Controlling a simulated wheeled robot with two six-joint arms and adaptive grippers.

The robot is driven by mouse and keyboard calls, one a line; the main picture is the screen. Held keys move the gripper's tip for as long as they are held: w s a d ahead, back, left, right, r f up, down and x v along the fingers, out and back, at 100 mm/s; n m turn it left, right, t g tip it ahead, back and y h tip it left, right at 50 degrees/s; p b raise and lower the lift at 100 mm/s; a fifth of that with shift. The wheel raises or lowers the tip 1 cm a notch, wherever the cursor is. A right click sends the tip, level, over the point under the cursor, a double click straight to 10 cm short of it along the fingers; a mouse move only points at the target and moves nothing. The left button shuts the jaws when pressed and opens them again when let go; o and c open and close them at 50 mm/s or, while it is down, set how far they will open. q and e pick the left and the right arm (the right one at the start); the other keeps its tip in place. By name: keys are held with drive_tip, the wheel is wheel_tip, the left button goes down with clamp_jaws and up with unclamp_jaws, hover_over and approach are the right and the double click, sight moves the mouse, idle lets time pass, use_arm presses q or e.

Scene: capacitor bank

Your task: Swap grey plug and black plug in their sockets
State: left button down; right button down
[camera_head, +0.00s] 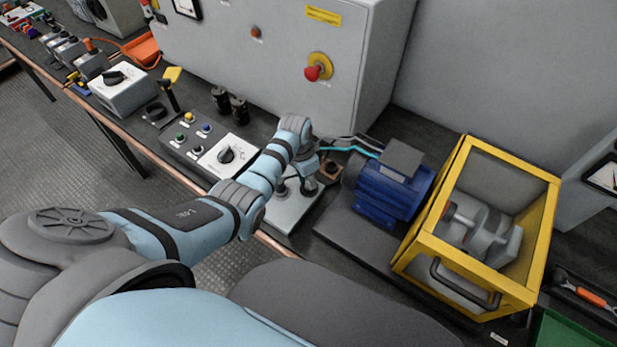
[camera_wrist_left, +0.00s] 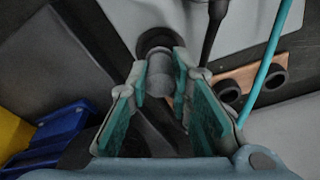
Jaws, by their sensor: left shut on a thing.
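My left gripper (camera_head: 309,172) points down over a light grey socket plate (camera_head: 288,213) on the bench. In the left wrist view, the left gripper (camera_wrist_left: 166,68) has its green-padded fingers shut on a rounded grey plug (camera_wrist_left: 159,82). The plug's far end lines up with a dark round socket ring (camera_wrist_left: 157,40) on the plate; I cannot tell how deep it sits. A black stem or cable (camera_wrist_left: 214,25) runs beside the right finger; the finger hides its lower end, so I cannot tell whether it is the black plug. My right gripper is not in view.
A copper-coloured block with two black rings (camera_wrist_left: 229,91) and a teal cable (camera_wrist_left: 274,55) lie close to the right finger. A blue motor (camera_head: 388,190) and a yellow-framed guard (camera_head: 402,258) stand right of the plate. A button box (camera_head: 190,135) is to its left; a grey cabinet (camera_head: 285,60) rises behind.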

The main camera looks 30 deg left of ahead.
use_arm(q)
drive_tip(key=c, duration=1.4)
unclamp_jaws()
drive_tip(key=shift+o, duration=0.2)
drive_tip(key=shift+r, duration=0.1)
wheel_tip(320, 180, up, 12)
drive_tip(key=s+a, duration=0.1)
drive_tip(key=shift+s, duration=0.25)
